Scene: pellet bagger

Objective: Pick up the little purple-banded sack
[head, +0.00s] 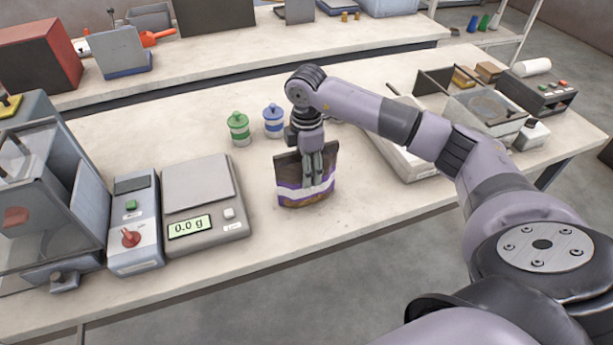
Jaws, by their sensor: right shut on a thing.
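The purple-banded sack (289,190) is a small brown pouch with a purple and white band. It stands upright at the middle of the near table, right of the scale. My right gripper (314,175) reaches down over it from above, with its fingers at the sack's upper part and front. The gripper is shut on the sack. The sack's base appears at or very close to the tabletop; I cannot tell if there is a gap. My left gripper is not in view.
A scale (202,205) reading 0.0 g stands left of the sack, beside a control box (135,225). A sealer-like device (405,150) lies to the right. The table in front of the sack is clear.

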